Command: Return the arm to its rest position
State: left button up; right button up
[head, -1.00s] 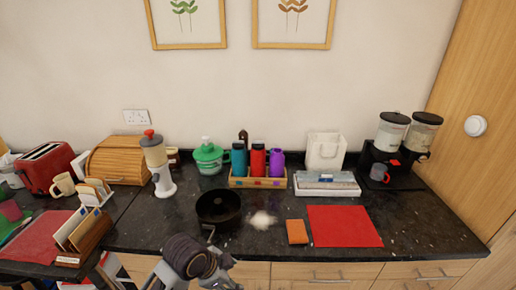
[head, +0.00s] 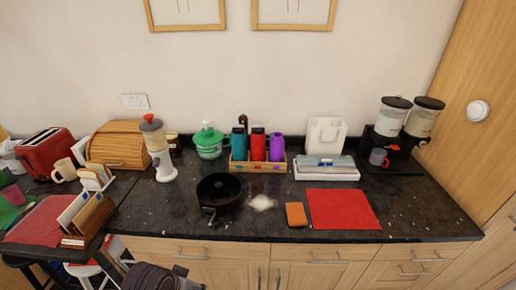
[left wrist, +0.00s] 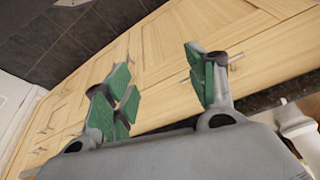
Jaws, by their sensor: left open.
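My left gripper (left wrist: 165,92) shows in the left wrist view with its green-padded fingers spread wide and nothing between them. Beyond the fingers are wooden cabinet fronts and dark floor tiles. In the head view only a dark, blurred part of my left arm shows at the bottom edge, below the front of the worktop (head: 420,220). The gripper is clear of the objects on the counter. My right gripper is in neither view.
A letter rack (head: 88,218) stands at left. Cabinet handles (head: 327,258) project below the counter.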

pick_arm(q)
jog(key=s+a+f+n+g, duration=0.1)
jog(key=s+f, duration=0.1)
jog(key=f, duration=1.5)
jog(key=s+a+f+g, duration=0.1)
jog(key=s+f, duration=0.2)
jog(key=f, duration=1.4)
jog(key=s+a+f, duration=0.2)
jog(key=s+f, duration=0.7)
jog(key=s, duration=0.2)
jog(key=s+a+f, duration=0.2)
jog(key=s+f, duration=0.8)
jog(key=shift+s+a+f+g+y, duration=0.2)
jog(key=shift+s+f+g+y, duration=0.05)
jog(key=shift+s+g+y, duration=0.15)
